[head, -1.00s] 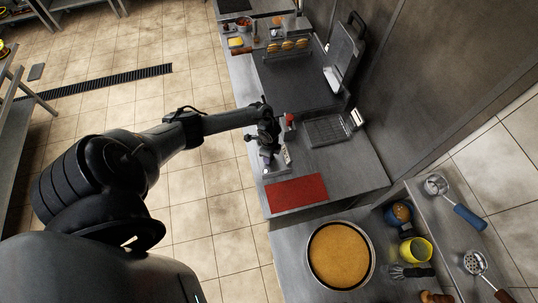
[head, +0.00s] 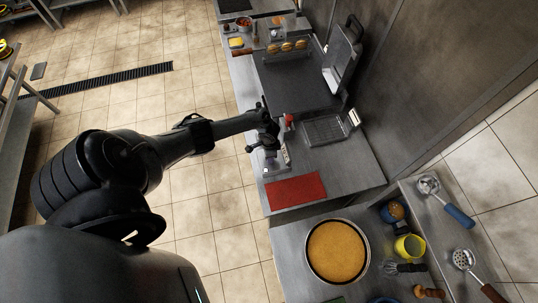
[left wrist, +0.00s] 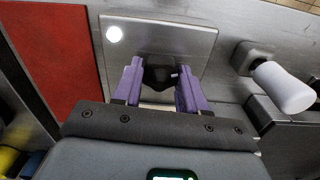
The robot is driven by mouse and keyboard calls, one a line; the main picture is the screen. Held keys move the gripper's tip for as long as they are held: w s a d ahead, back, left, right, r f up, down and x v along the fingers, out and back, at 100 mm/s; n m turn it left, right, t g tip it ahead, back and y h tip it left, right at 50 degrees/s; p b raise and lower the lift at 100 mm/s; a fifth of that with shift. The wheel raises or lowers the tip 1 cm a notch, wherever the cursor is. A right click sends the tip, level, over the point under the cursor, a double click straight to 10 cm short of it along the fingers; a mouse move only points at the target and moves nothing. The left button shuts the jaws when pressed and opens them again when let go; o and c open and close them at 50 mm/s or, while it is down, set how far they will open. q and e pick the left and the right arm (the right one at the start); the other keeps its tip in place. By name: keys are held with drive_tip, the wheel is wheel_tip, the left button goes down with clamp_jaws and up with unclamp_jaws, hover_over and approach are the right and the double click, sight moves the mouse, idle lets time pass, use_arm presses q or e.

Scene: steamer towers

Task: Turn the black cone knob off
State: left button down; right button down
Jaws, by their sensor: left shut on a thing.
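The black cone knob (left wrist: 158,76) sits on a square metal plate (left wrist: 192,38) in the left wrist view. A round white light (left wrist: 114,34) glows at the plate's upper left corner. My left gripper (left wrist: 161,70) has its two purple fingers on either side of the knob and is shut on it. In the head view, my left gripper (head: 268,142) is at the front edge of the counter, where the knob itself is hidden. My right gripper is not in view.
A red mat (head: 296,190) lies beside the plate. A handle with a white grip (left wrist: 284,88) is to the right in the left wrist view. A griddle (head: 296,82), a wire basket (head: 327,130) and a round pan (head: 337,252) stand along the counters.

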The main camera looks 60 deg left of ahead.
use_arm(q)
drive_tip(key=shift+s+f, duration=0.1)
drive_tip(key=c, duration=0.9)
unclamp_jaws()
drive_tip(key=shift+o, duration=0.5)
drive_tip(key=m+b, duration=0.1)
drive_tip(key=m, duration=0.2)
drive_tip(key=shift+a, duration=0.1)
drive_tip(key=m+b, duration=0.1)
drive_tip(key=m, duration=0.1)
drive_tip(key=shift+m, duration=0.3)
